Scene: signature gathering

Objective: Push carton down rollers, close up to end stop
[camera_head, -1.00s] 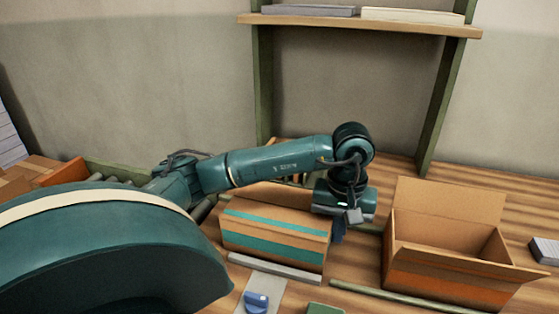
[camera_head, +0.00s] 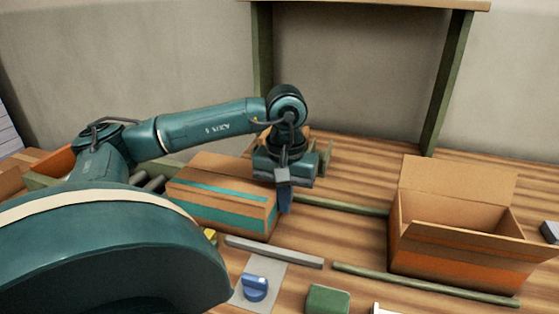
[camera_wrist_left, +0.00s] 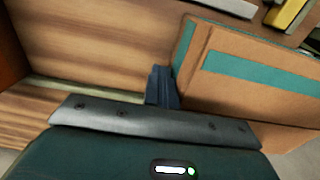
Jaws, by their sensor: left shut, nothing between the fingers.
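The closed brown carton with teal stripes (camera_head: 215,205) sits left of the middle in the head view, lying along the roller track. Some dark grey rollers (camera_head: 152,183) show beyond its left end. My left gripper (camera_head: 284,200) points down at the carton's right end, shut and empty. In the left wrist view its dark blue fingers (camera_wrist_left: 163,88) are against or very close to the end face of the carton (camera_wrist_left: 245,85). I cannot make out the end stop for certain; my arm hides much of the left side. My right gripper does not show.
An open brown and orange box (camera_head: 455,225) stands to the right, clear of the gripper. A grey bar (camera_head: 274,252) lies before the carton. A blue knob (camera_head: 255,287) on a plate and a green block (camera_head: 327,299) are nearer. Green rails (camera_head: 425,284) cross the wooden table.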

